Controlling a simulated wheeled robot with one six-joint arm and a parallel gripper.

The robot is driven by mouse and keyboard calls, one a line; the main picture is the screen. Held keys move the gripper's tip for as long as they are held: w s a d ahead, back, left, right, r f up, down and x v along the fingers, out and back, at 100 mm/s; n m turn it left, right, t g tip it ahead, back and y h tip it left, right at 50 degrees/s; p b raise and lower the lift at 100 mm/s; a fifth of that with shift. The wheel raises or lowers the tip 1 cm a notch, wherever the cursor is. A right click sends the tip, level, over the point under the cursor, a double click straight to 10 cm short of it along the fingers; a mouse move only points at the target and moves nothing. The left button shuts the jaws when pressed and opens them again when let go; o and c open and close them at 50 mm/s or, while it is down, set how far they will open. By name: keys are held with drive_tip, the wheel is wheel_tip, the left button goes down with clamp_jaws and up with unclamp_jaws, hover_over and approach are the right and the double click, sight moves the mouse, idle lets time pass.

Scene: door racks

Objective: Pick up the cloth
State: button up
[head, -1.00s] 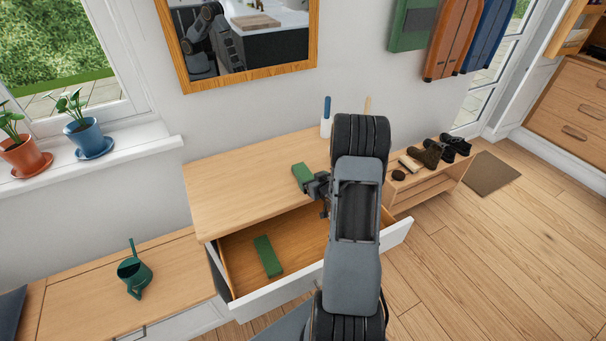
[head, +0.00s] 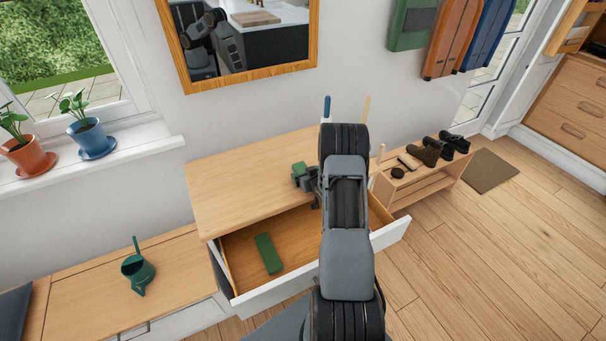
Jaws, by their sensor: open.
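A green folded piece (head: 299,168), which looks like the cloth, lies on the wooden dresser top (head: 235,186) near its front edge. My gripper (head: 299,179) is open right at its near side and hides part of it. I cannot tell whether the fingers touch it or stand around it. A second green oblong piece (head: 268,254) lies flat in the open drawer (head: 240,274) below; I cannot tell whether it is cloth too.
The drawer juts out under my arm. A blue-handled item (head: 326,108) stands at the dresser's back. A shoe bench (head: 412,189) is to the right and a watering can (head: 138,270) to the left. The dresser top's left half is clear.

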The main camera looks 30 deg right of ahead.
drive_tip(key=c, duration=1.1)
drive_tip(key=shift+r, duration=0.2)
